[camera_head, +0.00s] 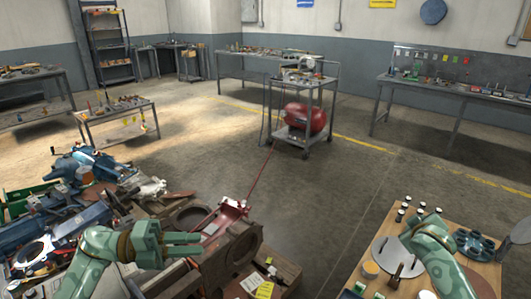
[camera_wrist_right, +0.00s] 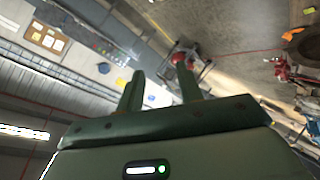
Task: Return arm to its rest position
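My left arm comes in from the lower left in the head view. Its green gripper (camera_head: 198,244) is over the cluttered bench, with its two fingers apart and nothing visible between them. My right arm (camera_head: 437,258) shows bent over the wooden table at the lower right; its fingers cannot be made out clearly there. In the right wrist view, the right gripper (camera_wrist_right: 160,88) has its two green fingers well apart. No held thing shows between them, and the tilted room lies beyond.
A cluttered bench of tools and parts (camera_head: 65,215) fills the lower left. The wooden table (camera_head: 345,283) at the lower right bears a grey disc and small parts. A trolley (camera_head: 303,95) with a red tank (camera_head: 305,117) stands farther back.

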